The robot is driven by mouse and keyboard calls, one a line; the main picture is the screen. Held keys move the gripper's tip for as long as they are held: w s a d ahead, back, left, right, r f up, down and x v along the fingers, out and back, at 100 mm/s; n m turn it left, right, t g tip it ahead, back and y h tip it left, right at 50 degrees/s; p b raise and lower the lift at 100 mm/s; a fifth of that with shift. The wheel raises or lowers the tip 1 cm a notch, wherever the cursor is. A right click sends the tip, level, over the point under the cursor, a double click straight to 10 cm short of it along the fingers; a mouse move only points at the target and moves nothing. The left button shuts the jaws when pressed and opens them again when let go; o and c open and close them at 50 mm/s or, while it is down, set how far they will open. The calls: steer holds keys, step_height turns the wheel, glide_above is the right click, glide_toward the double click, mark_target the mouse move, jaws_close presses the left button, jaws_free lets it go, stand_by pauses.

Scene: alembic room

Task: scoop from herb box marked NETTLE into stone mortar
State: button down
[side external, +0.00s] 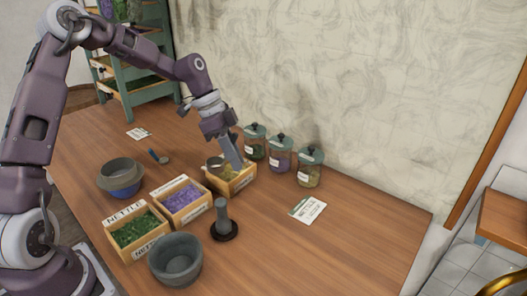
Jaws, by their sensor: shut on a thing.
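The herb box marked NETTLE (124,213) stands at the front left and holds dark green leaves (135,231). The stone mortar (175,261) is a dark grey bowl just right of and in front of it; no herbs show inside. My gripper (236,163) points down over a third wooden box (236,184) with yellowish contents, not the NETTLE box. It is shut on what looks like a grey scoop (215,163), whose round bowl shows left of the fingers, at that box's back left corner. The grip itself is too small to see clearly, and whether the scoop touches the contents cannot be told.
A box of purple flowers (181,200) stands between the other two. A grey pestle (222,217) stands upright on a dark round base. A grey-and-blue bowl (121,187), a blue-handled spoon (158,156), several lidded jars (280,156) and a card (308,210) surround them.

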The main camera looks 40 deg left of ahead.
steer(key=s+a+r+m+g+y, duration=0.1)
steer(key=s+a+m+g+y, duration=0.3)
steer(key=s+m, duration=0.85)
steer(key=s+a+m+g+y, duration=0.15)
steer(key=s+a+m, duration=0.35)
steer(key=s+m, duration=0.75)
steer(key=shift+s+a+f+n+g, duration=0.15)
steer(key=shift+s+f+n, duration=0.25)
steer(key=shift+f, duration=2)
steer(key=shift+s+d+f+n+g, duration=0.15)
steer(key=shift+s+f+n, duration=0.3)
steer(key=shift+f, duration=2)
steer(key=shift+s+a+f+n+g, duration=0.2)
steer(key=shift+s+f, duration=0.35)
steer(key=shift+f, duration=1.85)
steer(key=shift+d, duration=0.1)
steer(key=shift+s, duration=0.15)
steer(key=shift+s, duration=1.05)
